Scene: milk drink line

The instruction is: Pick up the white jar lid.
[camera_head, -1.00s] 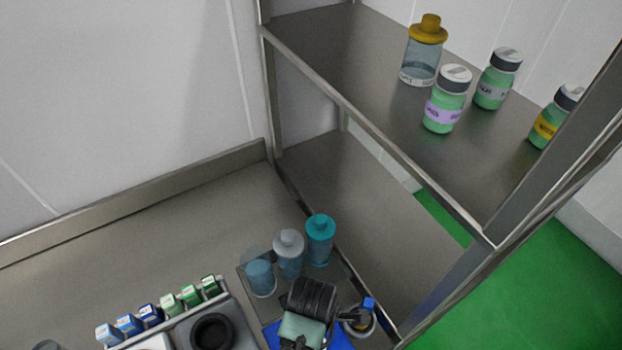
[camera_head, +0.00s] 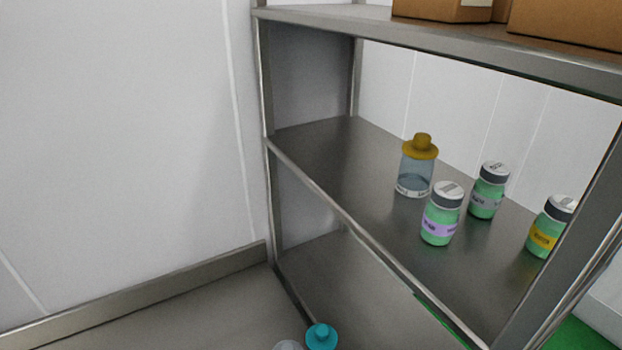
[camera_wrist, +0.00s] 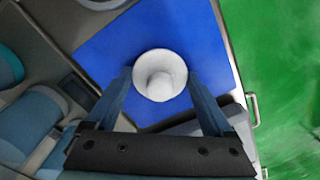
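The white jar lid (camera_wrist: 160,62), round with a raised knob, shows in the wrist view over a blue mat (camera_wrist: 187,25). My gripper (camera_wrist: 160,78) is open, with one blue-grey finger on each side of the lid. The fingertips are close to its rim, and I cannot tell whether they touch it. My gripper and the white lid are out of the head view.
In the head view, a yellow-lidded jar (camera_head: 415,175) and several green jars, one with a purple label (camera_head: 440,222), stand on a metal shelf (camera_head: 345,160). A teal-topped bottle (camera_head: 321,337) shows below. Blue-teal containers (camera_wrist: 55,115) are left in the wrist view.

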